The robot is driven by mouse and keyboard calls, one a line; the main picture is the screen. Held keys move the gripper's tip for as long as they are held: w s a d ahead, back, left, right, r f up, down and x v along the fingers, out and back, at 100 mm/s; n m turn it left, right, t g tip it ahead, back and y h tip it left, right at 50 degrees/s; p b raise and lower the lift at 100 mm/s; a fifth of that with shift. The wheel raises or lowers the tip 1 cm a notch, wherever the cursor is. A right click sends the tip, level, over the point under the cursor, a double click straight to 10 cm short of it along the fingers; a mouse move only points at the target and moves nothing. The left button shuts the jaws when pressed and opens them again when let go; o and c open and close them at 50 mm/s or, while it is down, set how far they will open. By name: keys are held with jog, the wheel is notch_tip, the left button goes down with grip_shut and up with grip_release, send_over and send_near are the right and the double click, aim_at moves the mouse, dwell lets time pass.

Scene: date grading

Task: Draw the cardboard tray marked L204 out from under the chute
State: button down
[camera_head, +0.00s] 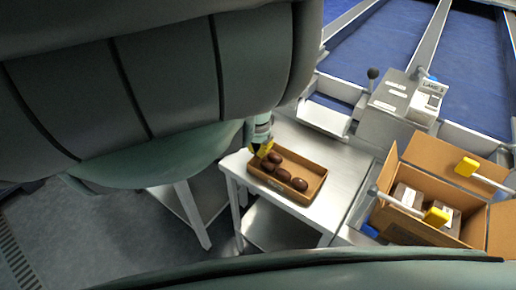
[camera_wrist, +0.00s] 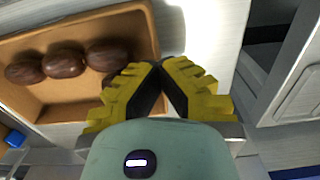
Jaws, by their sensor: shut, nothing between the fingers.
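A brown cardboard tray (camera_head: 307,201) lies on a white metal table, with several dark brown dates (camera_head: 283,173) in it. No L204 mark can be read on it. A pale metal chute lip (camera_head: 325,118) is behind the tray, and the tray lies in the open, clear of it. My gripper (camera_head: 262,149) is at the tray's upper left corner. In the wrist view my yellow-padded fingertips (camera_wrist: 160,64) meet with nothing between them, at the end wall of the tray (camera_wrist: 75,104). Whether they touch the wall I cannot tell. One finger partly hides a date.
The white table (camera_head: 338,160) has bare room behind and right of the tray. An open cardboard box (camera_head: 418,155) with grey packs stands at right, near yellow-tipped rods (camera_head: 467,167). A grey control box (camera_head: 392,97) and blue conveyor lanes (camera_head: 385,40) are behind.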

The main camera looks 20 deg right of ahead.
jog(key=c, duration=1.1)
grip_release()
jog(key=shift+o, duration=0.2)
notch_tip(320, 180, up, 9)
jog(key=shift+a+f, duration=0.1)
jog(key=shift+r, duration=1.6)
